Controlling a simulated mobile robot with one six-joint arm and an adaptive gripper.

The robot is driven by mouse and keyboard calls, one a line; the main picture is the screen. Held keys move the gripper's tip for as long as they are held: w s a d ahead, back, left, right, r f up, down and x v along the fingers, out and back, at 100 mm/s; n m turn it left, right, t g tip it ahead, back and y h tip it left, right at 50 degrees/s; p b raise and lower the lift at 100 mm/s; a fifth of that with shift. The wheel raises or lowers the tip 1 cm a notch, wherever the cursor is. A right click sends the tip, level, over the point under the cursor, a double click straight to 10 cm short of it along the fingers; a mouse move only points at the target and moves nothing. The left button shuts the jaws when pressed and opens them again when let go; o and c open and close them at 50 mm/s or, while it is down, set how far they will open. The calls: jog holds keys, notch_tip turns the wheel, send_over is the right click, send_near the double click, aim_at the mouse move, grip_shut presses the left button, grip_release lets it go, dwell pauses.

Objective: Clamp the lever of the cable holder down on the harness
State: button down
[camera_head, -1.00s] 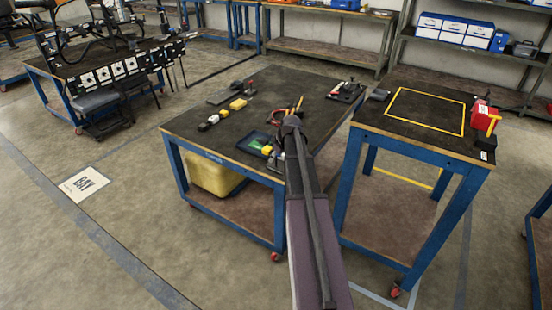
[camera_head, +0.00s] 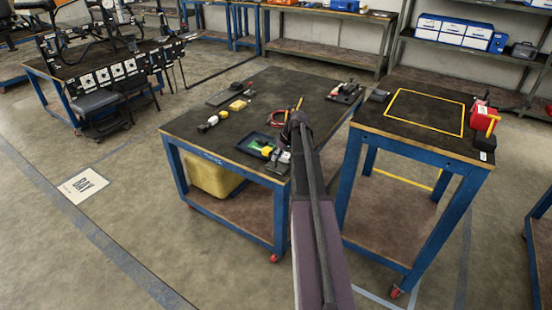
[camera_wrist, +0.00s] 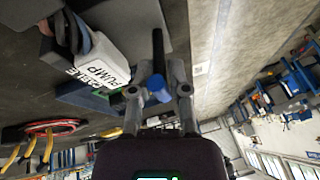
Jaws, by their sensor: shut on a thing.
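In the wrist view my gripper (camera_wrist: 158,92) is shut on a dark lever with a blue end (camera_wrist: 158,84), which sits between its fingers. The lever's dark shaft runs away from me toward a grey plate (camera_wrist: 125,14), which seems to be part of the cable holder. Beside it, thick blue and dark strands (camera_wrist: 74,32), perhaps the harness, lie next to a white block marked PUMP (camera_wrist: 103,66). Whether the lever touches the strands is not clear.
A second table (camera_head: 425,134) with a yellow outline and a red box (camera_head: 484,118) stands to the right.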

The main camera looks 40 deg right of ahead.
jog(key=shift+w+d+f+g+y+b, duration=0.2)
jog(key=shift+w+d+g+y+b, duration=0.15)
jog(key=shift+y, duration=0.25)
jog(key=shift+s+d+m+y, duration=0.1)
jog(key=shift+s+m+y, duration=0.05)
jog(key=shift+m+y, duration=0.2)
jog(key=c, duration=0.7)
grip_release()
jog(key=shift+s+r, duration=0.1)
